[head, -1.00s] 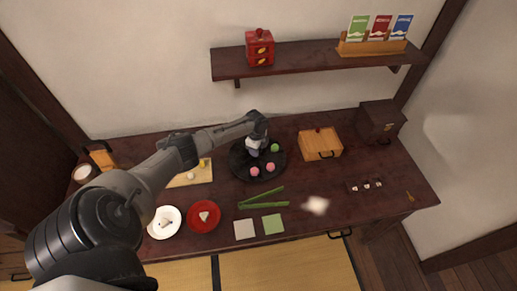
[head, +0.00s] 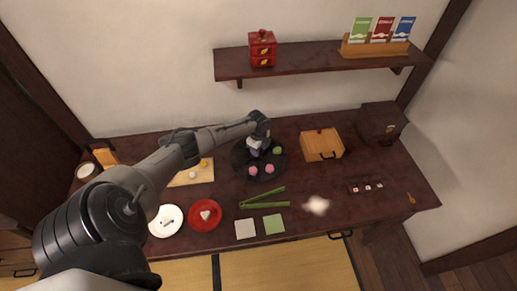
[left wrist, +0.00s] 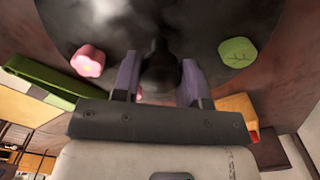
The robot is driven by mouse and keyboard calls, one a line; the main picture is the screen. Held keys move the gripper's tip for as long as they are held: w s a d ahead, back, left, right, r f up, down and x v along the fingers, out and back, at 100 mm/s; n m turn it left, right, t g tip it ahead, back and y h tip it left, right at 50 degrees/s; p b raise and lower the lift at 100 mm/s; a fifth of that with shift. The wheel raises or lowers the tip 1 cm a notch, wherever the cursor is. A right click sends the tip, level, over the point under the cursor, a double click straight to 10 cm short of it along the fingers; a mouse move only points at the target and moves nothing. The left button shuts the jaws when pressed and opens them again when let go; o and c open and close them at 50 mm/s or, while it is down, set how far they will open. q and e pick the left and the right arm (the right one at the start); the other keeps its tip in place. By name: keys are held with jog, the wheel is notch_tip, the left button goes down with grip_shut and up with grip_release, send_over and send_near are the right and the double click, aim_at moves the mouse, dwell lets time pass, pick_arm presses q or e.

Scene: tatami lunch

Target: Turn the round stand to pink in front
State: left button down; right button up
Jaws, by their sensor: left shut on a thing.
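The round stand (head: 240,170) is a dark disc on the table, with a dark knob (left wrist: 160,75) at its middle. Two pink sweets (head: 253,170) (head: 269,169) lie on its front part, and a green sweet (head: 277,151) lies at its right. The left wrist view shows one flower-shaped pink sweet (left wrist: 88,61) and the leaf-marked green sweet (left wrist: 238,53). My left gripper (left wrist: 159,88) is shut on the knob from above, one finger on each side. My arm hides the back left of the stand. My right gripper is not in view.
Green tongs (head: 262,199) lie in front of the stand. A cutting board (head: 200,178) is to its left, a white plate (head: 177,211) and a red plate (head: 205,222) at front left. A wooden box (head: 322,146) stands to the right, below a wall shelf (head: 310,67).

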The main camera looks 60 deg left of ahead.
pick_arm(q)
jog(key=shift+w+r, duration=0.1)
jog(key=c, duration=0.7)
grip_release()
jog(key=shift+o, duration=0.2)
notch_tip(320, 180, up, 14)
jog(key=p, duration=0.2)
